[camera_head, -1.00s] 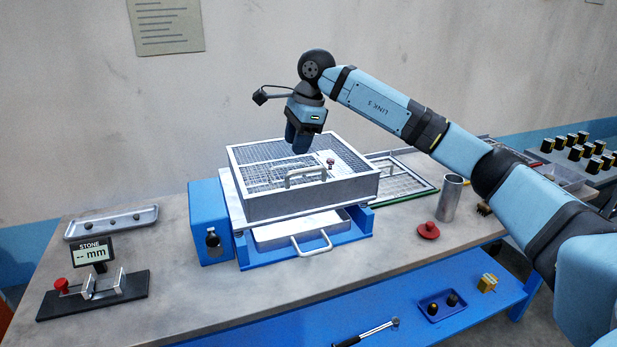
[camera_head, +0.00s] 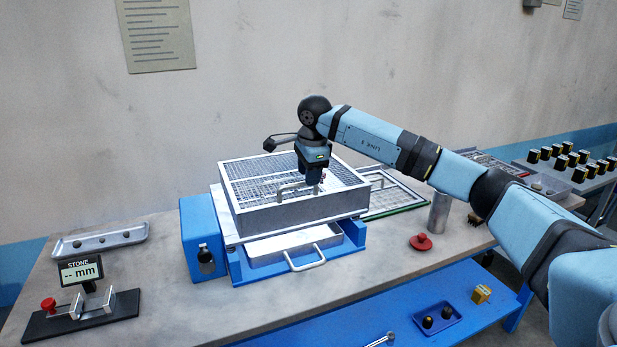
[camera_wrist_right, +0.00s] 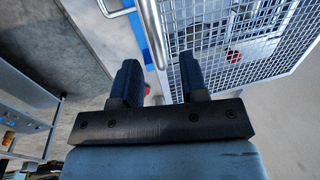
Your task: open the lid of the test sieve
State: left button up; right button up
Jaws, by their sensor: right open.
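The test sieve (camera_head: 290,216) is a square grey metal box on a blue base. Its mesh lid (camera_head: 250,170) lies flat and closed on top. A bar handle (camera_head: 290,187) stands near the lid's front edge. My right gripper (camera_head: 313,186) points down at the right part of this handle, its jaws apart. In the right wrist view, the handle bar (camera_wrist_right: 151,32) runs towards the gap between the open fingers (camera_wrist_right: 160,78), with the lid mesh (camera_wrist_right: 215,40) to its right. Contact with the bar cannot be told. My left gripper is not in view.
A pan with a handle (camera_head: 306,262) sits under the sieve. A red knob (camera_wrist_right: 233,57) shows at the mesh. A spare screen (camera_head: 395,197), a metal cylinder (camera_head: 439,212) and a red-knobbed disc (camera_head: 421,242) lie to the right. A stone gauge (camera_head: 82,302) stands front left.

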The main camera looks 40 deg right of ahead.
jog(key=shift+w+f, duration=0.15)
jog(key=shift+f, duration=0.65)
grip_shut()
